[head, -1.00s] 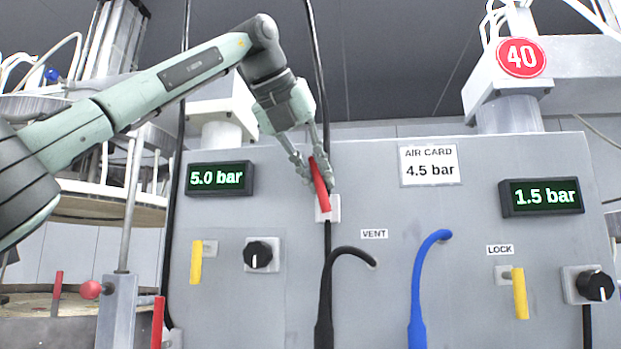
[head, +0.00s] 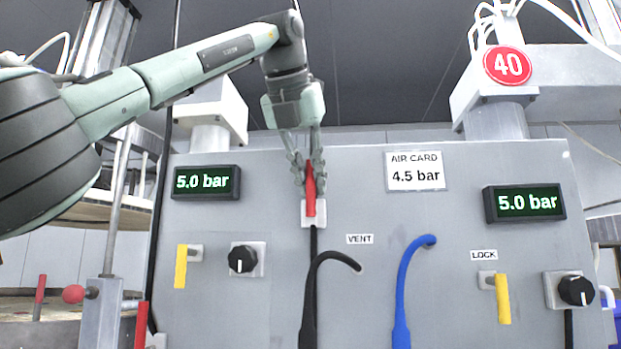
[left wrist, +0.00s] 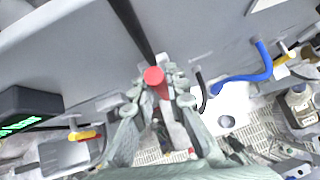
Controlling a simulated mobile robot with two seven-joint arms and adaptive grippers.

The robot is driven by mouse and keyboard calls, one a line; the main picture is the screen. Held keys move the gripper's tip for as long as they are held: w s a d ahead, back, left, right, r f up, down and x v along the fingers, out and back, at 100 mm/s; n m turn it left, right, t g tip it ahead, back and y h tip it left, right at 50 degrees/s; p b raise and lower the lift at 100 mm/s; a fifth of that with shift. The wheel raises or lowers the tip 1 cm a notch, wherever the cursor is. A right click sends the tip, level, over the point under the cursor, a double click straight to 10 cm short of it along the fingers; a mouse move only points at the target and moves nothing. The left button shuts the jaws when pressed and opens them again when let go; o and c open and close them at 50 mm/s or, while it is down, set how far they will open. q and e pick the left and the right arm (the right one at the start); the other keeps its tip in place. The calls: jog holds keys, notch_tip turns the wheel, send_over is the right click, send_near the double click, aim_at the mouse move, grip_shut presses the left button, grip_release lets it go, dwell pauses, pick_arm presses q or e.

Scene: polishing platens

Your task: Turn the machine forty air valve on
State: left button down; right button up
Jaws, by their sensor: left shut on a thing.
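The red valve handle (head: 311,190) stands upright on its white plate (head: 308,221) in the upper middle of the grey panel. My left gripper (head: 308,178) is shut around the handle from above. In the left wrist view the handle's round red end (left wrist: 155,78) shows between the fingers. The right display (head: 525,203) reads 5.0 bar, and so does the left display (head: 206,182). My right gripper is not in view.
A card (head: 415,171) reads "AIR CARD 4.5 bar". Yellow handles hang at left (head: 181,266) and right, under "LOCK" (head: 503,298). Black knobs sit at left (head: 242,259) and right (head: 576,290). A black hose (head: 309,310) and a blue hose (head: 402,300) stand out below.

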aim_at(310, 171)
pick_arm(q)
jog(key=c, duration=1.5)
grip_release()
jog(key=v, duration=0.5)
jog(key=s+a, duration=0.4)
jog(key=s, duration=0.7)
jog(key=shift+a, duration=0.2)
jog(key=shift+s, duration=0.1)
